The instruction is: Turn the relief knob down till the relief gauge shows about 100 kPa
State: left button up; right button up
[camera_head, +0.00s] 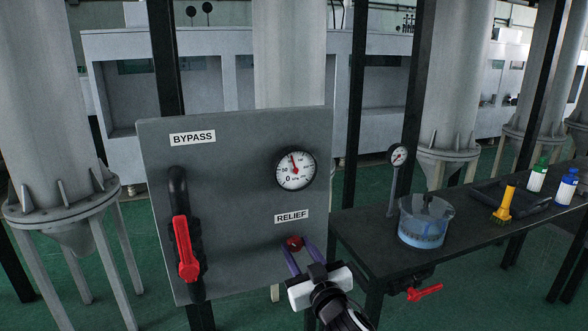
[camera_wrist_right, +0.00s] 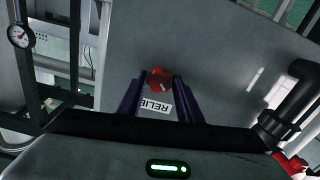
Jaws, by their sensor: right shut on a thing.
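The red relief knob (camera_head: 294,243) sits on the grey panel (camera_head: 235,250) below the RELIEF label (camera_head: 292,217). My right gripper (camera_head: 296,250) is shut on it, one purple finger on each side; the knob also shows between the fingers in the right wrist view (camera_wrist_right: 160,79). The relief gauge (camera_head: 296,170) is a round white dial above the label. Its red needle points up and slightly left; the small figures are too fine to read surely, apart from a 0 at the lower left. My left gripper is not in view.
A red bypass lever (camera_head: 184,250) hangs on the left of the panel under the BYPASS label (camera_head: 193,138). To the right, a dark bench (camera_head: 365,245) carries a clear tub (camera_head: 426,222) of blue liquid, a small gauge (camera_head: 398,156), a yellow brush (camera_head: 504,205) and bottles.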

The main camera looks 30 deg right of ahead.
dwell(0.3)
jog(key=shift+m+p, duration=0.35)
jog(key=shift+m, duration=1.45)
jog(key=shift+m+p, duration=0.35)
jog(key=shift+m, duration=0.45)
jog(key=o, duration=0.7)
